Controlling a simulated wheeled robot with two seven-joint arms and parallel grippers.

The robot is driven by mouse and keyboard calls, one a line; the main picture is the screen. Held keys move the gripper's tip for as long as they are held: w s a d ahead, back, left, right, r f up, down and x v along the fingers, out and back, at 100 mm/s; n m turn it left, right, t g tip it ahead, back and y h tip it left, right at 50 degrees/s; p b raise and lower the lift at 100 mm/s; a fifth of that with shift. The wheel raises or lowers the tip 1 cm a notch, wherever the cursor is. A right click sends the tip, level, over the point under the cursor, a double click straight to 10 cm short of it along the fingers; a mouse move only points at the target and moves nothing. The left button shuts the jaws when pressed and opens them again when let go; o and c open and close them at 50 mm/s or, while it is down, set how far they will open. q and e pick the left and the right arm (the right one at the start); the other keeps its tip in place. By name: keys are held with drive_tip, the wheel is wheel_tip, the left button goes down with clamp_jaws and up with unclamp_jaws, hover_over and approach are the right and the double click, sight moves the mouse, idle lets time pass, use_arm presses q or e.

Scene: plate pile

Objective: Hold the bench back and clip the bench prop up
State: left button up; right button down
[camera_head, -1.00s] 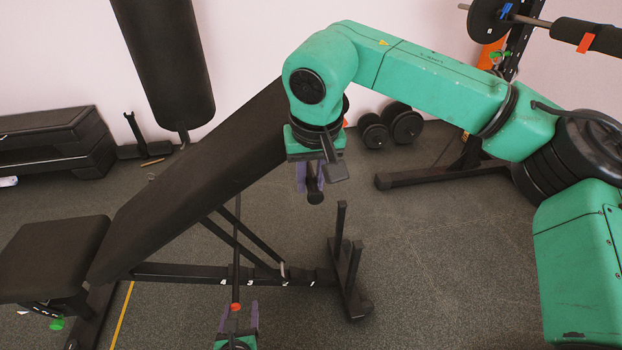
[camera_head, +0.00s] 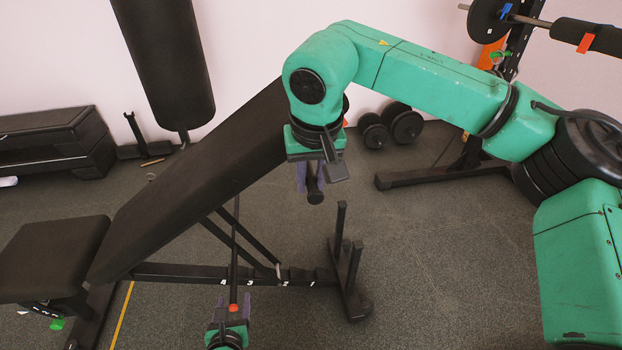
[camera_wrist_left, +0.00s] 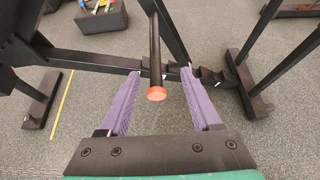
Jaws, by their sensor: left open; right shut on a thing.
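The black bench back (camera_head: 195,185) is tilted, rising to the right from the flat seat (camera_head: 52,252). My right gripper (camera_head: 314,186) is shut on a black round-ended handle (camera_head: 315,197) by the raised end of the back; the arm partly hides that end. The bench prop (camera_head: 235,255) is a thin black bar hanging down in front of the numbered base rail (camera_head: 190,273), with a red end. My left gripper (camera_head: 233,302) is open around its lower end. In the left wrist view the prop's red end (camera_wrist_left: 156,94) lies between the purple fingers, with gaps both sides.
A black upright stand (camera_head: 348,280) is at the rail's right end. Dumbbells (camera_head: 403,124) and a rack foot (camera_head: 430,178) are at the back right. The floor (camera_head: 450,270) at right is clear.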

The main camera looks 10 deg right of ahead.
sight(233, 296)
use_arm(q)
drive_tip(key=shift+a+x, duration=0.2)
drive_tip(key=shift+x, duration=1.1)
drive_tip(key=shift+a+x, duration=0.15)
drive_tip(key=shift+x, duration=1.15)
drive_tip(key=shift+f, duration=0.1)
clamp_jaws()
